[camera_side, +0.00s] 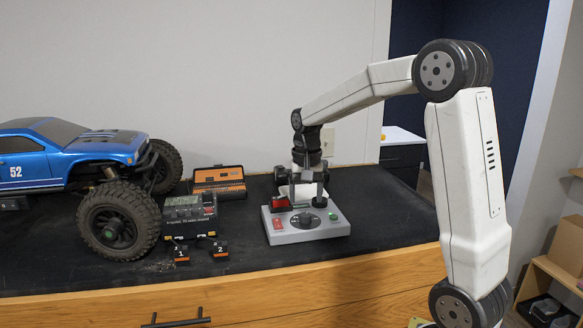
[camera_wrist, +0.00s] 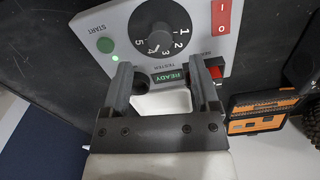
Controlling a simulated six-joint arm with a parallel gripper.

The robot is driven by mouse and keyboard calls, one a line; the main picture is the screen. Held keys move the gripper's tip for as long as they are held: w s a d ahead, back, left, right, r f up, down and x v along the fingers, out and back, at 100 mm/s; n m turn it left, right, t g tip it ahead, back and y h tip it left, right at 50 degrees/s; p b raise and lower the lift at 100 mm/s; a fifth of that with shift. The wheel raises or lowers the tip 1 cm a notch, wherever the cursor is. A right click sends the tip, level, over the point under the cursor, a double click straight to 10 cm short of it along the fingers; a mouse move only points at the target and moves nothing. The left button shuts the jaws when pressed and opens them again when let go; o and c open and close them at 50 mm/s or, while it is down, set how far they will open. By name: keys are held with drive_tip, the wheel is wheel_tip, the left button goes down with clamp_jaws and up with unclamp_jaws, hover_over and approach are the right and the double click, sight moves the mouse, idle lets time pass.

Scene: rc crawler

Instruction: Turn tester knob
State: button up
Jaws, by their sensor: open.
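The servo tester is a light grey box (camera_side: 338,230) on the black mat, with a round black knob (camera_side: 305,219) in the middle of its top. In the wrist view the knob (camera_wrist: 157,37) is ringed by a dial numbered 1 to 5. My gripper (camera_side: 304,202) hangs over the tester, pointing down, close to the knob. In the wrist view my gripper (camera_wrist: 163,74) is open and empty, its two fingers apart below the knob. Contact cannot be told.
A blue RC crawler (camera_side: 70,152) with big tyres stands at the left. A black charger (camera_side: 190,215), two small numbered black-and-orange units (camera_side: 200,254) and an orange-and-black case (camera_side: 219,181) lie between it and the tester. The mat right of the tester (camera_side: 385,215) is clear.

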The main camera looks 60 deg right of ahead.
sight(305, 214)
drive_tip(key=shift+f, duration=2.4)
clamp_jaws()
drive_tip(key=shift+n, duration=0.5)
drive_tip(key=n, duration=0.3)
drive_tip(key=shift+n, duration=2)
